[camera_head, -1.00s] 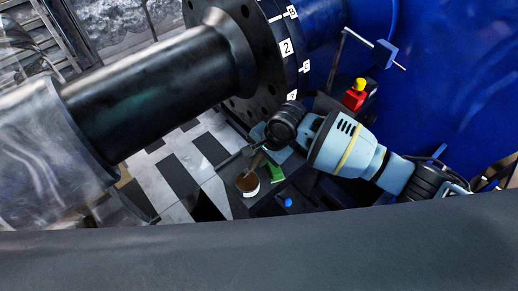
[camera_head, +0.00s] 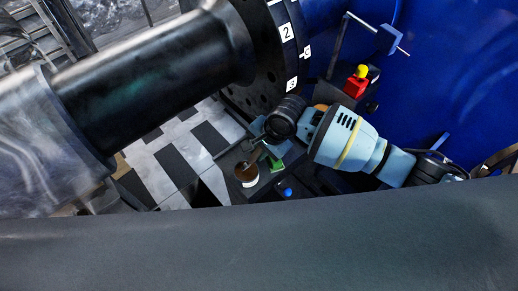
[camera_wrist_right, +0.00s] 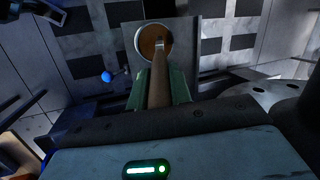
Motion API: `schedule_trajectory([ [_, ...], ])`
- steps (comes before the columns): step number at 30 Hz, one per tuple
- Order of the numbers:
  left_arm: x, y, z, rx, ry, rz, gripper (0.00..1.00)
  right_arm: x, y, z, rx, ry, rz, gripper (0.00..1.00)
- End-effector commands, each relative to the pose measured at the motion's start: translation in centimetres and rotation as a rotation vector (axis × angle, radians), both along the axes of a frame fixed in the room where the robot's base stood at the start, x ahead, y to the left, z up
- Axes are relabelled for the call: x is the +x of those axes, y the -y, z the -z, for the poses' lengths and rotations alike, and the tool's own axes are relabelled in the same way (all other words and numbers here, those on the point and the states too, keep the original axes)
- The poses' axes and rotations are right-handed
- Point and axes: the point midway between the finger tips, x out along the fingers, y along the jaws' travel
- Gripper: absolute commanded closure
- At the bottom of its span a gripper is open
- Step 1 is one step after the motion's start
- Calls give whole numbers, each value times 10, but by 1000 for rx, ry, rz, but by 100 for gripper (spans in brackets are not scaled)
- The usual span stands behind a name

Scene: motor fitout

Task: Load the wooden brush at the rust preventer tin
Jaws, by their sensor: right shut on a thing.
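The rust preventer tin (camera_head: 249,182) is a small white tin with brown contents, standing on a dark shelf low in the middle of the head view. In the right wrist view the open tin (camera_wrist_right: 140,45) is near the top centre. The wooden brush (camera_wrist_right: 159,80) runs up from my right gripper, and its far end lies over or in the tin; its depth I cannot tell. My right gripper (camera_head: 262,143) is just above and beside the tin, shut on the brush handle. Its fingertips are partly hidden. My left gripper is not in view.
A large black shaft and flange (camera_head: 150,65) stand at the left. A red and yellow item (camera_head: 357,82) is behind my right arm.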

Motion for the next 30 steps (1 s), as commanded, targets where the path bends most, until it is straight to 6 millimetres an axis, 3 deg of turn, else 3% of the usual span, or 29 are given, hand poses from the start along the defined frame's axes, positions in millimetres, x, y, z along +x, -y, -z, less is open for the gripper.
schedule_trajectory([
  [30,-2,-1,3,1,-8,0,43,0,0,10,1,1,0,100],
])
